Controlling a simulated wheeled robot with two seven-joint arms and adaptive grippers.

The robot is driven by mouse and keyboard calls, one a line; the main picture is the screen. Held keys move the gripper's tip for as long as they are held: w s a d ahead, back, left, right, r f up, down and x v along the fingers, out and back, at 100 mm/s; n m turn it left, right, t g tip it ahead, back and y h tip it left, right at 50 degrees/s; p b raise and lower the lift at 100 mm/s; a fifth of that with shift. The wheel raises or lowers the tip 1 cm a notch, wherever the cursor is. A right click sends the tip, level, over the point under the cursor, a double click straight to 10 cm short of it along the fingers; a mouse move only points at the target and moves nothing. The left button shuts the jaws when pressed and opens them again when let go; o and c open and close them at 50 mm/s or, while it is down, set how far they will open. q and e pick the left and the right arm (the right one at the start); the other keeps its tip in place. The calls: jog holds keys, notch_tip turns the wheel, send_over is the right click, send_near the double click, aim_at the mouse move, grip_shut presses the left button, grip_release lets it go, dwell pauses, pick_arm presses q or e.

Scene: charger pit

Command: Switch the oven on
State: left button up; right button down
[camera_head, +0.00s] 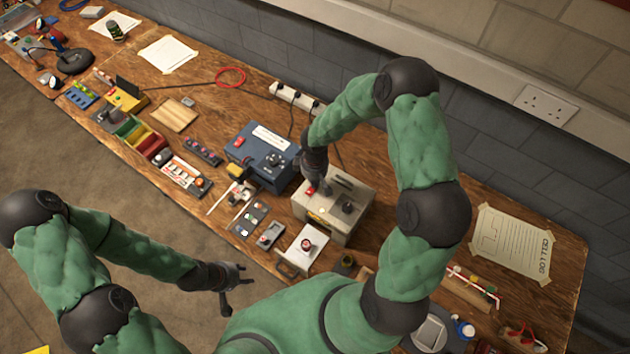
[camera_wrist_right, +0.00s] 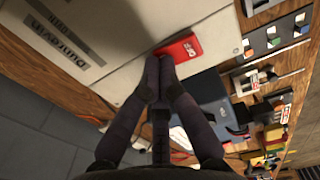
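The oven (camera_head: 350,222) is a beige-grey box on the workbench, with a dark round knob on top and a red switch (camera_head: 311,189) near its left corner. In the right wrist view the oven's pale, labelled surface (camera_wrist_right: 110,30) fills the upper left, and the red switch (camera_wrist_right: 181,47) lies just beyond my fingertips. My right gripper (camera_wrist_right: 160,75) is shut with nothing visible between its fingers. Its tips are at the switch's edge; I cannot tell whether they touch. It also shows in the head view (camera_head: 313,178). My left gripper (camera_head: 233,291) is open and empty, off the bench.
A blue box (camera_head: 262,155) with a red switch stands left of the oven. A power strip (camera_head: 294,97) with cables runs behind. Small panels and tools crowd the bench front. A white plate with a red knob (camera_head: 306,245) sits before the oven.

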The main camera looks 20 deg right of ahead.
jog(key=shift+s+a+r, duration=0.3)
jog(key=shift+s+a, duration=0.1)
jog(key=shift+a, duration=0.2)
jog(key=shift+w+r, duration=0.1)
jog(key=shift+r, duration=0.4)
jog(key=r+p, duration=0.1)
jog(key=r, duration=0.1)
jog(key=r+p, duration=0.2)
jog(key=shift+w+d, duration=0.15)
jog(key=shift+d, duration=0.05)
notch_tip(320, 180, up, 9)
jog(key=d, duration=0.1)
jog(key=shift+w+d, duration=0.15)
jog(key=shift+w, duration=0.15)
jog(key=shift+f, duration=0.1)
